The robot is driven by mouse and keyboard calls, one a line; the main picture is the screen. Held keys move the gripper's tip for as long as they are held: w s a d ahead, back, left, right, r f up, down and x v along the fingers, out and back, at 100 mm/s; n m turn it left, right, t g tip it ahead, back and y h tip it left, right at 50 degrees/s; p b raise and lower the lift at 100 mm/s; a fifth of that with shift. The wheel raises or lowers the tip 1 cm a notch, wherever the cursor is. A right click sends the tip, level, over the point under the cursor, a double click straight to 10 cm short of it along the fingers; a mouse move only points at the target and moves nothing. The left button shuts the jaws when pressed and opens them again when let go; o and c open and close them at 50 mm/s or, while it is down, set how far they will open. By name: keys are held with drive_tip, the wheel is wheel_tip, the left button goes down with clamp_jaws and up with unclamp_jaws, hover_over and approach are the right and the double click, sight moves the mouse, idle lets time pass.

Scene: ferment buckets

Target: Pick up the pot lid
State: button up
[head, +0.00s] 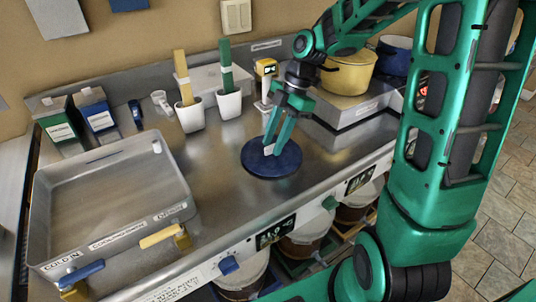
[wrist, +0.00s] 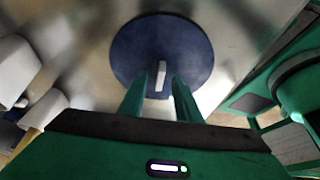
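The pot lid is a round dark blue disc (head: 284,165) lying flat on the metal counter, with a pale grey upright handle (head: 268,150) at its middle. The lid also fills the upper middle of the wrist view (wrist: 135,48), where its handle (wrist: 161,75) shows between the two fingertips. My gripper (head: 273,138) points down over the lid, its green fingers close to the handle. In the wrist view the fingers (wrist: 159,84) are apart, with a gap on each side of the handle. Whether the fingertips touch the lid, I cannot tell.
A yellow pot (head: 348,74) and a blue pot (head: 394,58) stand on a raised metal unit behind right. White cups (head: 190,117) with upright sticks stand behind left. A metal basin (head: 45,210) is at left. Bare counter (head: 215,165) lies left of the lid.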

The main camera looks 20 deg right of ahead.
drive_tip(key=shift+a+f, duration=0.1)
drive_tip(key=shift+f, duration=0.15)
clamp_jaws()
drive_tip(key=shift+r, duration=0.15)
drive_tip(key=shift+r, duration=0.55)
drive_tip(key=r, duration=0.3)
drive_tip(key=shift+s+a+r, duration=0.15)
drive_tip(key=shift+s+a, duration=0.1)
drive_tip(key=shift+s, duration=0.15)
drive_tip(key=s+a+r, duration=0.6)
drive_tip(key=s, duration=0.3)
drive_tip(key=shift+r, duration=0.2)
